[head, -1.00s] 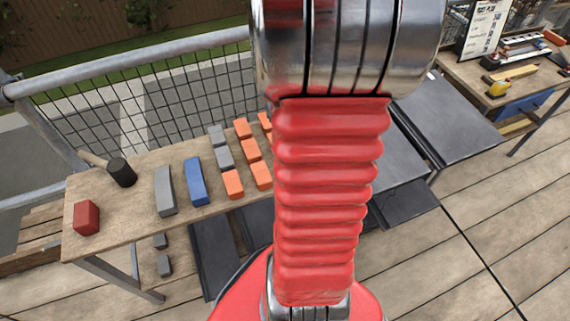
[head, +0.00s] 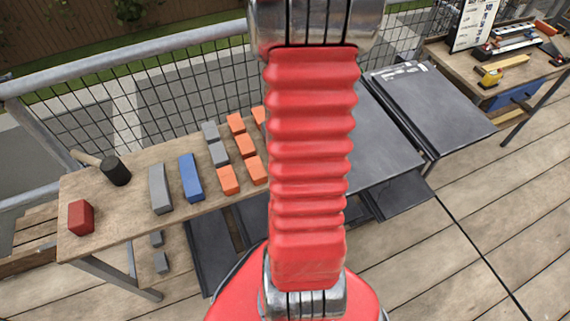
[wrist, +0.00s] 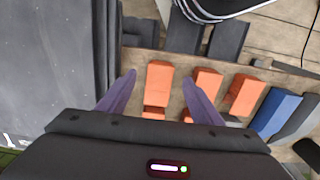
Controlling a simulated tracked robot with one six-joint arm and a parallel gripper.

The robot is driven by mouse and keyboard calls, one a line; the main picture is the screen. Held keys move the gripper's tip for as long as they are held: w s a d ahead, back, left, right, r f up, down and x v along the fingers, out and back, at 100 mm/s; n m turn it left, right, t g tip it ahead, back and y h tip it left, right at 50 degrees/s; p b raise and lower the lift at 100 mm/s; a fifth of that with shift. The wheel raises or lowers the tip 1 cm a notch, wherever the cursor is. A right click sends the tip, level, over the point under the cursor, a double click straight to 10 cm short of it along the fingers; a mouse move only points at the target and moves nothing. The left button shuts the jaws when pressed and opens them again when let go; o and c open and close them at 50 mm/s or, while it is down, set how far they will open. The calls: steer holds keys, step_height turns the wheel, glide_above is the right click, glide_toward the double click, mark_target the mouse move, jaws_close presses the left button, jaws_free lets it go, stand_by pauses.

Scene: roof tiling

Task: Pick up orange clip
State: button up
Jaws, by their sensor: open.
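Several orange clips (head: 228,180) lie in rows on the wooden bench, partly hidden behind my arm in the head view. In the wrist view my gripper (wrist: 159,77) is open and empty, its two purple fingers pointing at the bench. One orange clip (wrist: 159,88) shows between the fingers, nearer the left one in the picture. Another orange clip (wrist: 207,80) shows just right of the right finger, and a third (wrist: 243,95) lies further right. More orange clips are partly covered by the gripper body. I cannot tell the gripper's height above the clips. The gripper is out of the head view.
Beside the clips lie grey blocks (head: 210,131), a blue block (head: 191,178), a long grey block (head: 160,188), a red block (head: 80,217) and a black-headed mallet (head: 117,171). Dark panels (head: 432,105) stand right of the bench. A mesh railing (head: 140,110) runs behind.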

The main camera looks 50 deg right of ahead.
steer(key=shift+f, duration=0.2)
steer(key=shift+w+f, duration=0.15)
steer(key=shift+f, duration=2.35)
steer(key=shift+c, duration=0.3)
steer(key=shift+d, duration=0.1)
steer(key=c, duration=1.3)
steer(key=shift+r, duration=0.2)
steer(key=shift+c, duration=0.2)
step_height(320, 180, up, 10)
steer(key=shift+f, duration=0.15)
